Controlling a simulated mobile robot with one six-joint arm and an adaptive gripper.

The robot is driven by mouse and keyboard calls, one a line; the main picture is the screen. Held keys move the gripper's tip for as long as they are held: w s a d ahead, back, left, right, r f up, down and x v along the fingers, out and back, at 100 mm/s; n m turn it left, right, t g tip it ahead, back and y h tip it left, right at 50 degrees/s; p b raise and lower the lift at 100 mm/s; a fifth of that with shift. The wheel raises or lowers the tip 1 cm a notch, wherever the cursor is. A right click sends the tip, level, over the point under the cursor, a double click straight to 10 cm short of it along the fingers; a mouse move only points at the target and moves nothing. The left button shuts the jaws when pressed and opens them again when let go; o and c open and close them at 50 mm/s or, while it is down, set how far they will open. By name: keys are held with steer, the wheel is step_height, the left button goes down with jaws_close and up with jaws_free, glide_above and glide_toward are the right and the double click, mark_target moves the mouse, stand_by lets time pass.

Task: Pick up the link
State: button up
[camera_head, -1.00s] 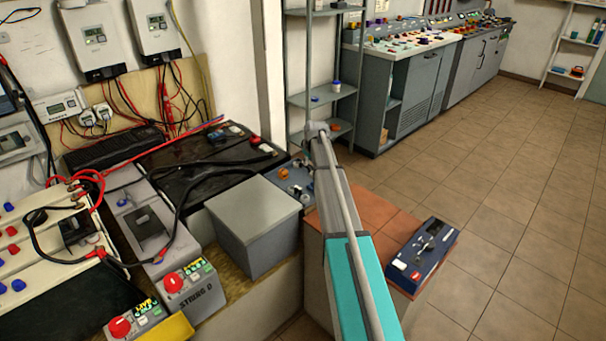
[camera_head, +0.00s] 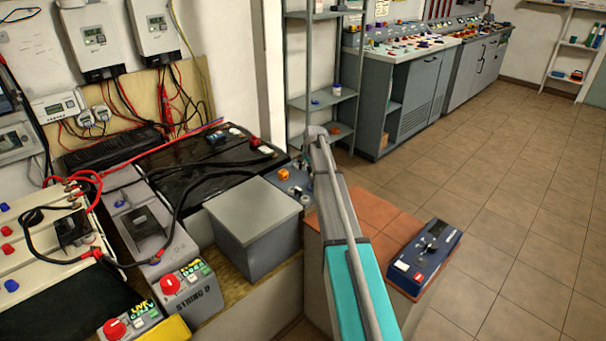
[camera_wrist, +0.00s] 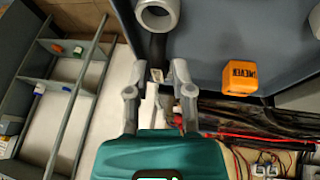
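My gripper (camera_wrist: 158,78) shows in the wrist view as two grey fingers in front of a teal body. The fingers stand apart. A small pale piece (camera_wrist: 157,75) shows between the fingertips; I cannot tell whether it is the link, or whether it is touched. An orange cube with dark lettering (camera_wrist: 240,77) lies to the right of the fingers, on a blue-grey surface. A grey ring-shaped part (camera_wrist: 157,12) is beyond the fingertips. In the head view my arm hides the gripper. An orange item (camera_head: 283,174) sits on the blue-grey top left of my arm.
A grey box (camera_head: 254,225) stands left of my arm. A blue instrument (camera_head: 426,252) lies on a reddish top (camera_head: 375,222) to the right. Batteries with black and red cables fill the left. A metal shelf (camera_head: 310,105) stands behind. The tiled floor at right is clear.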

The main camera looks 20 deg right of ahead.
steer(key=shift+b+x, duration=1.1)
steer(key=shift+x, duration=0.45)
jaws_close()
